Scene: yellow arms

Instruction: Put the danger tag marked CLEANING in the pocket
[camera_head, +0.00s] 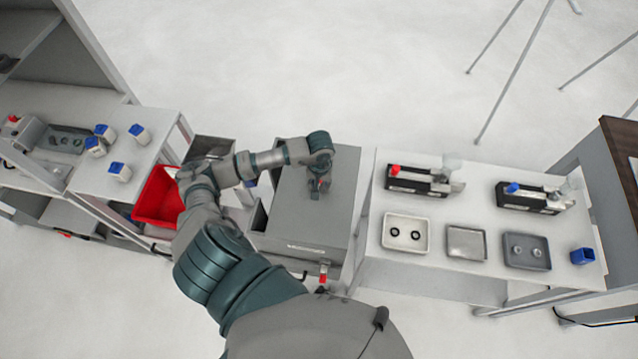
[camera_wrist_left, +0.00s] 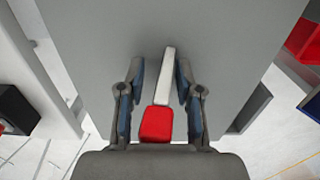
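My left gripper (camera_head: 319,186) is over the top of a grey cabinet (camera_head: 300,228). In the left wrist view my left gripper (camera_wrist_left: 160,82) has its two blue-padded fingers apart. A white strip (camera_wrist_left: 165,72) with a red block (camera_wrist_left: 157,124) at its near end lies between the fingers, with gaps visible on both sides. I cannot tell whether it is a tag or a handle. A small red piece (camera_head: 323,279) shows at the cabinet's front edge. No CLEANING marking or pocket can be made out. My right gripper is out of view.
A red bin (camera_head: 156,198) stands left of the cabinet, partly behind my arm. A left table (camera_head: 95,185) holds several blue-capped containers. A right white table (camera_head: 455,272) holds trays, two black devices (camera_head: 415,180) (camera_head: 530,198) and a blue cup (camera_head: 582,256).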

